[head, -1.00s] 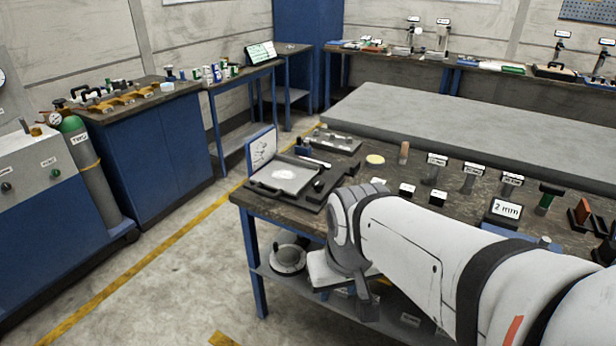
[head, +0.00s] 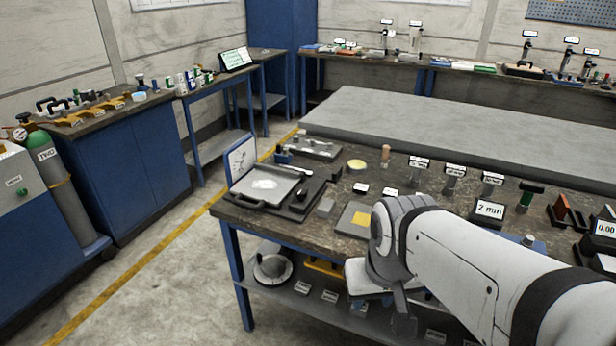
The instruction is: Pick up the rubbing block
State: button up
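No block is labelled as the rubbing block, so I cannot tell for sure which it is. A small grey block (head: 326,207) stands near the table's front edge, beside a dark tray (head: 240,202) with a whitish patch in it. To its right lies a grey square pad with a yellow patch (head: 360,218). My gripper (head: 385,300) hangs from my wrist in front of the table edge, to the right of and lower in the picture than the grey block, apart from it. Its fingertips are not clearly shown, and nothing is visibly held.
The dark workbench (head: 300,232) carries several labelled posts and a "2 mm" sign (head: 489,210) on the right. Its lower shelf (head: 345,312) holds a round grey object (head: 272,268). A long grey slab (head: 450,128) lies behind. The floor (head: 170,290) to the left is clear.

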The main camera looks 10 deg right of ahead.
aim_at(326, 207)
jog(key=u, duration=0.05)
jog(key=i, duration=1)
jog(key=z, duration=0.05)
